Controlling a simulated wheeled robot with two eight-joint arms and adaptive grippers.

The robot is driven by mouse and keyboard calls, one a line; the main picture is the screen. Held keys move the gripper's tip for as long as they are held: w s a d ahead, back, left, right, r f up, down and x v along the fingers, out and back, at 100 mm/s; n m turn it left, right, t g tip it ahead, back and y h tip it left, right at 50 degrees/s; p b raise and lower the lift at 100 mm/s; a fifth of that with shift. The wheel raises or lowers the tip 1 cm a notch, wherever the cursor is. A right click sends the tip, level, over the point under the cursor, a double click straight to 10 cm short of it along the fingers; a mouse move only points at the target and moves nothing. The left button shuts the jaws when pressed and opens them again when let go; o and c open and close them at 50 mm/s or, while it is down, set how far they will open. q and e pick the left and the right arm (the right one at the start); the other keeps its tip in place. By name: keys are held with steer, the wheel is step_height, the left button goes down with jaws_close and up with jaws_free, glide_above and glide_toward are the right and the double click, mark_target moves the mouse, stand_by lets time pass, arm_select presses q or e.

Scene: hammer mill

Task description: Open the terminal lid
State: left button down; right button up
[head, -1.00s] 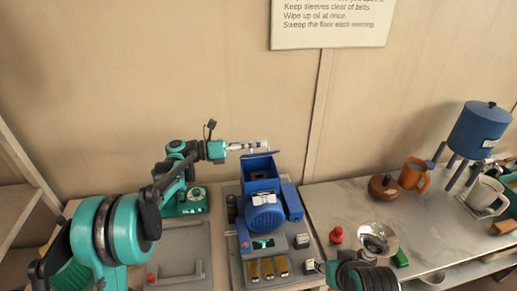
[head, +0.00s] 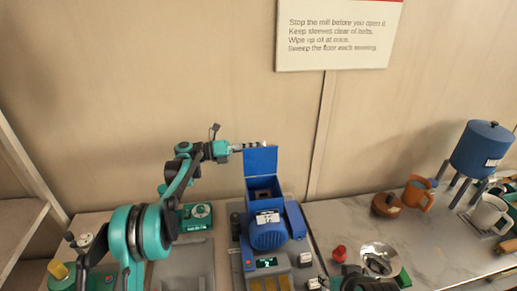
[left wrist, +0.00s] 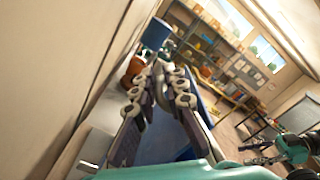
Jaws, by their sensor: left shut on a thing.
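The blue terminal lid (head: 261,161) stands roughly upright at the back of the open terminal box (head: 262,183), whose dark inside shows. The box sits on top of the blue motor (head: 269,237). My left gripper (head: 252,146) reaches in from the left and is shut on the lid at its top edge. In the left wrist view the two fingers (left wrist: 160,90) lie close together, with a blue surface below and between them, likely the lid. My right gripper is not visible; only a dark part of my right arm shows at the bottom.
A red knob-like thing (head: 339,253) and a metal bowl (head: 380,259) are right of the motor. A sign (head: 338,37) hangs on the wall behind.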

arm_select(q)
steer(key=shift+w+f+n, duration=0.3)
steer(key=shift+f, duration=0.35)
steer(key=shift+w+a+f, duration=0.1)
steer(key=shift+w+f, duration=0.1)
steer(key=shift+w, duration=0.05)
steer(key=shift+w+f, duration=0.15)
steer(key=shift+f, duration=0.05)
stand_by(1.2)
steer(key=c, duration=1.6)
jaws_free()
steer(key=shift+f, duration=0.1)
steer(key=shift+c, duration=0.2)
steer(key=shift+w, duration=0.1)
